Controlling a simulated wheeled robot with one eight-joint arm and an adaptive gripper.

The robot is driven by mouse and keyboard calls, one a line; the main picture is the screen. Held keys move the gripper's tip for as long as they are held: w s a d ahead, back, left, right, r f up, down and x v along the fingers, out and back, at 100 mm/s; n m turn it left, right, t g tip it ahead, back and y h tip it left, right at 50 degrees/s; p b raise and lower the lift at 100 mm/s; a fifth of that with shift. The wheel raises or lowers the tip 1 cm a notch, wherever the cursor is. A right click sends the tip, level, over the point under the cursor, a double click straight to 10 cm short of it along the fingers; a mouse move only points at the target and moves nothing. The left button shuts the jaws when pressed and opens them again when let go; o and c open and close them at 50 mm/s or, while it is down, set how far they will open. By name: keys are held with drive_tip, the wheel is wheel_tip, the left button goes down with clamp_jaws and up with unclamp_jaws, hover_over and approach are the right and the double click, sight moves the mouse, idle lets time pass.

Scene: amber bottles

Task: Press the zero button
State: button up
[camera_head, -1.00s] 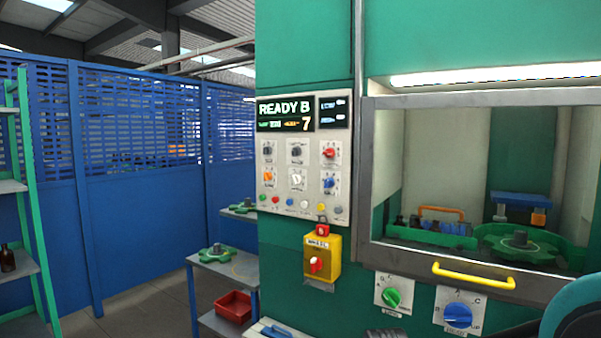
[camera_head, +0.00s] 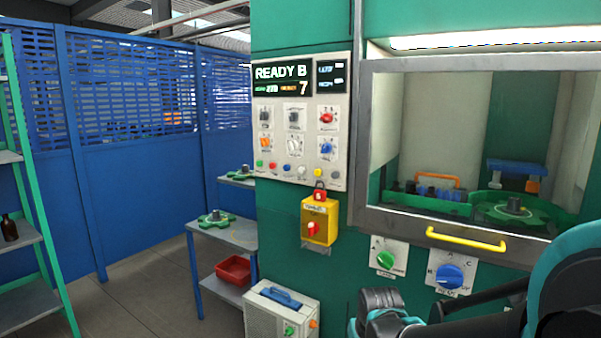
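A pale control panel (camera_head: 281,143) is fixed to the green machine, below a dark display (camera_head: 282,83) that reads "READY B" and "7". The panel carries several knobs and, along its bottom, a row of small coloured buttons, among them a red button (camera_head: 272,166), a blue button (camera_head: 287,168) and a white button (camera_head: 301,171). The labels are too small to read, so I cannot tell which is the zero button. My gripper (camera_head: 380,303) seems to be the dark part at the bottom, below and right of the panel and apart from it. Its fingers cannot be made out.
A yellow box (camera_head: 319,222) with a red switch and a red padlock (camera_head: 320,191) juts out below the panel. A grey case (camera_head: 281,317) stands below it. A yellow handle (camera_head: 466,239) crosses the window frame. Tables and a red bin (camera_head: 233,269) stand left.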

clamp_jaws()
idle(1.2)
